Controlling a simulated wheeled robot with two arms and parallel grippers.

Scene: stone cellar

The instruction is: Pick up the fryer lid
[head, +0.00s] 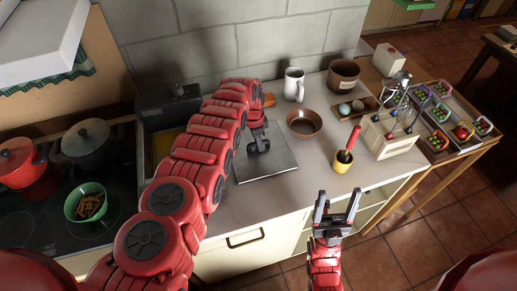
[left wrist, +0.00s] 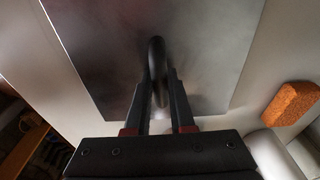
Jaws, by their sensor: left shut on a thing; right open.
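The fryer lid (head: 265,172) is a flat, square grey metal plate with a dark loop handle, at the counter's middle in the head view. In the left wrist view the lid (left wrist: 205,60) fills the upper middle and its handle (left wrist: 156,52) stands between the fingers. My left gripper (head: 260,142) is shut on that handle; it also shows in the left wrist view (left wrist: 160,88). The lid looks flat on or very close to the counter. The dark fryer (head: 170,103), with yellow inside, is partly hidden behind my left arm. My right gripper (head: 336,208) is open and empty before the counter.
A brown bowl (head: 304,123), white mug (head: 294,84) and yellow pot (head: 343,161) stand near the lid. An orange sponge (left wrist: 291,103) lies beside it. The stove (head: 40,215) with several pots is left. Crates (head: 440,115) fill the right table.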

